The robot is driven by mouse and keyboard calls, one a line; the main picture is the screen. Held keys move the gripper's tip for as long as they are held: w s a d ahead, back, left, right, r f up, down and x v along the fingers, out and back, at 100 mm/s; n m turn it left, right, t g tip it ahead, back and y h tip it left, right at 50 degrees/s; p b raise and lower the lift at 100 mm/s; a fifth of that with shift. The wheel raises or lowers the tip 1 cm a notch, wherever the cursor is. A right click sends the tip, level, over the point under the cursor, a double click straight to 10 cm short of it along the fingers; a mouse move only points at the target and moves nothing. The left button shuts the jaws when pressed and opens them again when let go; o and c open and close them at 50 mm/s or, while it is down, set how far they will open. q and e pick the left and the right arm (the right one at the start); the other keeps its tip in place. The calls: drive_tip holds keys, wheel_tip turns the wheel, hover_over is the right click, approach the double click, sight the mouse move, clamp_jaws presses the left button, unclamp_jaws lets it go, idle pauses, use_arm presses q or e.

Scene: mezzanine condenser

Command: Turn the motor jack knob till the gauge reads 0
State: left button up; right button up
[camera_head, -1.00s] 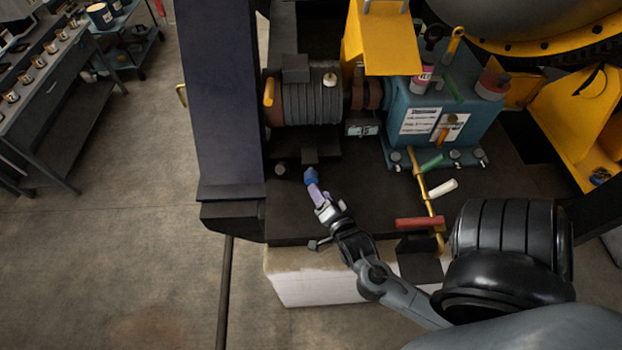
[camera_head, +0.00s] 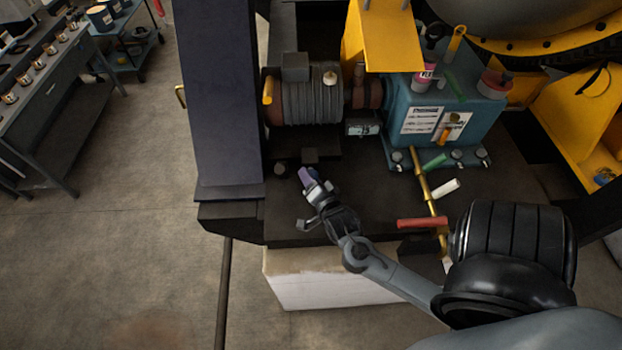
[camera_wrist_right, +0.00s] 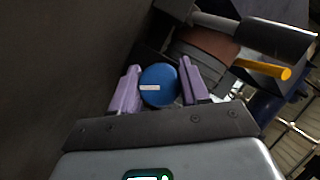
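The motor jack knob (camera_wrist_right: 159,88) is a blue disc with a white mark in the right wrist view. The purple fingers of my right gripper (camera_wrist_right: 160,80) stand on both sides of it, very close; I cannot tell whether they press on it. In the head view my right gripper (camera_head: 305,176) is over the knob's place and hides it. The gauge (camera_head: 362,129) is a small lit display below the motor coupling; its digits are too small to read surely. My left gripper is not in view.
The ribbed motor (camera_head: 312,102) stands just behind the right gripper. The blue gearbox (camera_head: 400,100) is right of it. A brass rail with coloured handles (camera_head: 422,222) lies right of my arm. A dark post (camera_head: 222,100) rises at the left.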

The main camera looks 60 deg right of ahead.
drive_tip(key=c, duration=0.5)
drive_tip(key=shift+r+n+g+p, duration=0.15)
drive_tip(key=shift+n+g+p, duration=0.35)
drive_tip(key=shift+p, duration=0.4)
drive_tip(key=shift+n, duration=0.6)
drive_tip(key=shift+n+g+h, duration=0.3)
drive_tip(key=shift+n+g, duration=0.9)
drive_tip(key=shift+n, duration=0.1)
drive_tip(key=o, duration=0.7)
drive_tip(key=shift+o, duration=0.2)
